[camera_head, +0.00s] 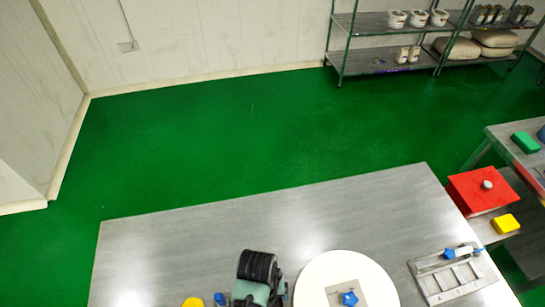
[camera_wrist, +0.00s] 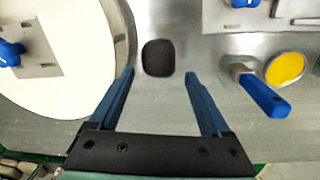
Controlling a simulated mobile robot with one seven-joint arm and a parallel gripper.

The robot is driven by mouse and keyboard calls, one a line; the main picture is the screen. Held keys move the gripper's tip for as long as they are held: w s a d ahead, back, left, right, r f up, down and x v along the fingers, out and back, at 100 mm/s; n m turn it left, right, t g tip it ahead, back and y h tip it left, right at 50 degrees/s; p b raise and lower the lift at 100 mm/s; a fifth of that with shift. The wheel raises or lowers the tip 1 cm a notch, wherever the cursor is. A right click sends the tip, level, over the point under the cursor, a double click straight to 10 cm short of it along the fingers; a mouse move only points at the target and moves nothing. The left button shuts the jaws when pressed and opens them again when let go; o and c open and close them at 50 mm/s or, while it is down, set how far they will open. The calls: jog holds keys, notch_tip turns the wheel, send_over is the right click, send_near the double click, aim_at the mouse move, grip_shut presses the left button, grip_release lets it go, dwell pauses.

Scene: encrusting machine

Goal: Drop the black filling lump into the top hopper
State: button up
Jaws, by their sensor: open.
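The black filling lump (camera_wrist: 158,58) is a dark rounded block lying on the metal table in the wrist view. My gripper (camera_wrist: 159,74) is open, with its two blue fingers spread. The lump shows between and slightly beyond the fingertips, with a gap on both sides. I cannot tell the height of the fingertips above the table. In the head view the lump does not show; my dark wrist covers part of the table there. No hopper can be made out in either view.
A white round disc (camera_head: 316,279) with a blue knob (camera_head: 349,298) is close beside my wrist. A blue-handled tool (camera_wrist: 264,97) and a yellow disc (camera_wrist: 285,69) lie opposite. A metal fixture (camera_head: 452,282) stands at the table's right. The table's far left (camera_head: 170,240) is clear.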

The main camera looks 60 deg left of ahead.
aim_at(272, 299)
jog(key=shift+w+d+f+p, duration=0.1)
jog(key=shift+w+f+p, duration=0.05)
jog(key=shift+f, duration=1.2)
jog(key=shift+w+d+f+p, duration=0.1)
jog(key=shift+w+f+p, duration=0.05)
jog(key=shift+f, duration=1.2)
grip_shut()
jog(key=shift+r, duration=0.15)
notch_tip(272, 299, up, 10)
jog(key=shift+f, duration=0.15)
jog(key=w+d+r+m+b, duration=0.1)
jog(key=w+d+r+m, duration=0.2)
jog(key=d, duration=0.6)
jog(key=w+d+r+m, duration=0.3)
jog(key=w+d+m, duration=0.5)
jog(key=w+d, duration=0.1)
jog(key=shift+r+g+b, duration=0.2)
jog(key=shift+g+b, duration=0.2)
